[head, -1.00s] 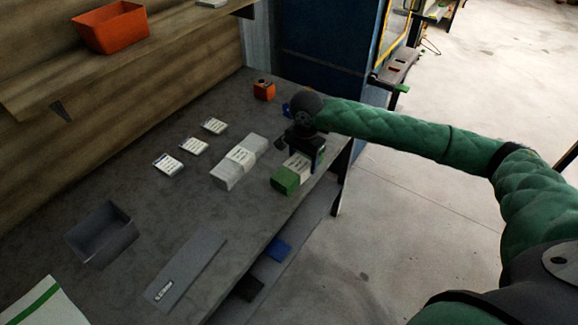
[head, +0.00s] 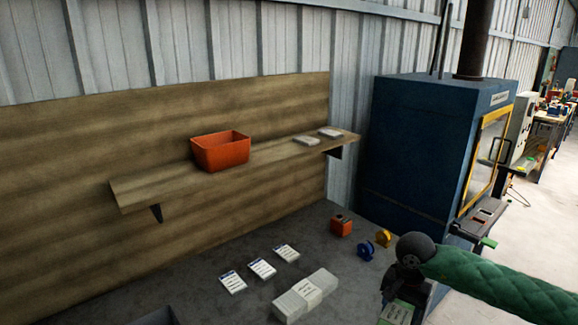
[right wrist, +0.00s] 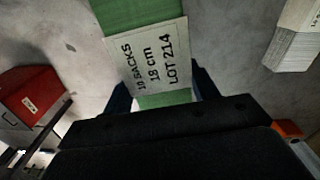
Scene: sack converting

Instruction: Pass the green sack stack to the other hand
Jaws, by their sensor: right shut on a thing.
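The green sack stack (head: 397,312) is at the bottom edge of the head view, right of centre, and partly cut off. In the right wrist view the green sack stack (right wrist: 140,15) has a white paper band reading "10 SACKS 18 cm LOT 214". My right gripper (right wrist: 165,95) is shut on the stack, with one finger at each side. In the head view my right gripper (head: 407,290) is partly hidden by its wrist. I cannot tell whether the stack is clear of the table. My left gripper is not in view.
A white banded stack (head: 306,296) lies left of the green one. An orange bin (head: 220,152) stands on the wooden shelf (head: 160,185).

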